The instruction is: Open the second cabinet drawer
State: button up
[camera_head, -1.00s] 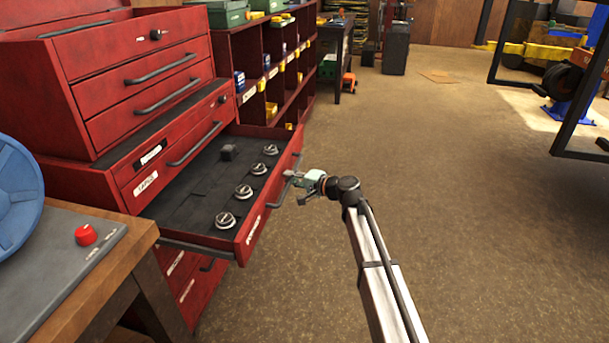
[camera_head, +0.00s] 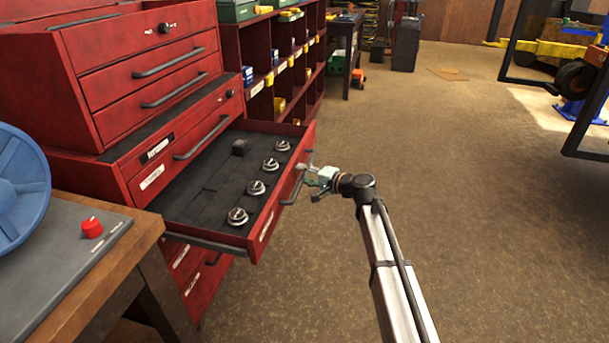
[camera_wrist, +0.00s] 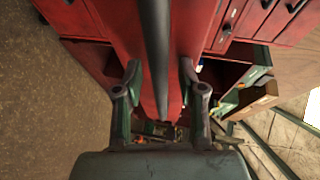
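The second drawer (camera_head: 275,210) of the red cabinet (camera_head: 140,80) stands pulled out, with its dark lined inside showing. Several round silver-and-black pieces (camera_head: 256,187) and a small black block (camera_head: 241,147) lie in it. The drawer's dark bar handle (camera_head: 294,187) is on its front. My gripper (camera_head: 309,170) is just in front of the handle. In the wrist view its fingers (camera_wrist: 160,68) are spread apart, with the dark handle bar (camera_wrist: 155,45) running between them. The fingers do not appear clamped on the bar; any light contact cannot be told.
A wooden bench (camera_head: 140,250) with a blue wheel (camera_head: 20,190) and a red button (camera_head: 92,227) stands at the left. A red shelf (camera_head: 262,100) with bins stands behind the cabinet. The floor (camera_head: 470,220) right of the drawer is clear.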

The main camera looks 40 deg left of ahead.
jog(key=shift+d, duration=0.1)
jog(key=d+r, duration=0.2)
jog(key=d, duration=0.9)
jog(key=shift+w+d, duration=0.15)
jog(key=shift+d, duration=0.15)
